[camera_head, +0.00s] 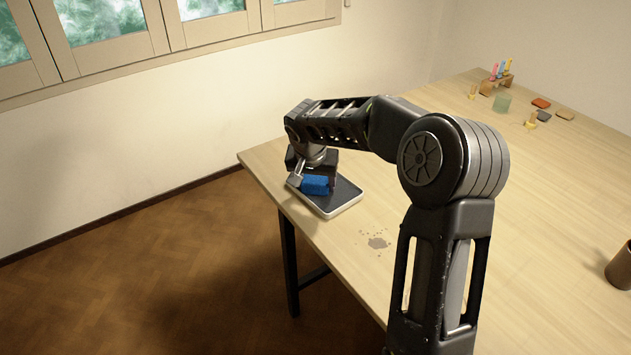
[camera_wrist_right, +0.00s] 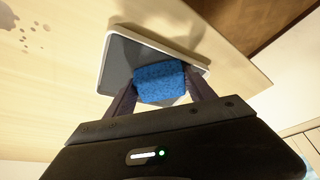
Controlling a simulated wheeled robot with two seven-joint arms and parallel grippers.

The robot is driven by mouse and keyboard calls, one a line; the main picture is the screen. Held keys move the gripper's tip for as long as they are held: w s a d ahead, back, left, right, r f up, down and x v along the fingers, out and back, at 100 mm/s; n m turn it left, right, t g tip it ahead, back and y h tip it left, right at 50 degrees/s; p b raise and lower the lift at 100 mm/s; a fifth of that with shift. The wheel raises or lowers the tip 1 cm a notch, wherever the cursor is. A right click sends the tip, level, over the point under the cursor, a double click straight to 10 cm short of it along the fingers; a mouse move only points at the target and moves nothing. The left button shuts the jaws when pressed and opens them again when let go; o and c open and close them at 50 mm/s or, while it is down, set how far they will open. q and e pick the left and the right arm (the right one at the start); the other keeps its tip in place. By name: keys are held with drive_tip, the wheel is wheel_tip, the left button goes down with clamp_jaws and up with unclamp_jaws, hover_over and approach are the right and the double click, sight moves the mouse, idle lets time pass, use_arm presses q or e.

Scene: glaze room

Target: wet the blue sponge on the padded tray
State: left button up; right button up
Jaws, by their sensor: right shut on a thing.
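The blue sponge (camera_head: 315,185) is at the padded tray (camera_head: 344,203), near the table's far left corner. The tray has a dark pad and a pale rim. My right gripper (camera_head: 314,183) is shut on the sponge, with a finger on each side of it. In the right wrist view the sponge (camera_wrist_right: 160,82) sits between the two fingers (camera_wrist_right: 160,92), over the dark pad of the tray (camera_wrist_right: 119,65). I cannot tell whether the sponge touches the pad. My left gripper is not in view.
The wooden table (camera_head: 450,215) has a wet-looking spotted patch (camera_head: 377,242) in front of the tray. A brown cup (camera_head: 620,266) stands at the right edge. A green glass (camera_head: 502,103), a rack with coloured sticks (camera_head: 497,80) and small tiles (camera_head: 541,103) are at the back. The middle is clear.

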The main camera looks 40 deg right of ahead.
sight(314, 180)
drive_tip(key=shift+f+b, duration=0.1)
drive_tip(key=shift+b, duration=0.25)
idle(1.4)
drive_tip(key=shift+r+p, duration=1.9)
drive_tip(key=shift+r, duration=1.7)
drive_tip(key=shift+w, duration=0.2)
drive_tip(key=s+a+f+n+y, duration=0.1)
drive_tip(key=a+f+n, duration=0.1)
drive_tip(key=a, duration=0.5)
drive_tip(key=s+a+f+n+y, duration=0.1)
drive_tip(key=a+n, duration=0.3)
drive_tip(key=a, duration=0.4)
drive_tip(key=s+a+f+n+t+y, duration=0.1)
drive_tip(key=s+a+f+n, duration=0.1)
drive_tip(key=a, duration=0.5)
wheel_tip(314, 180, down, 2)
drive_tip(key=shift+a+f+n, duration=0.1)
drive_tip(key=shift+a+n, duration=0.3)
drive_tip(key=shift+n, duration=0.2)
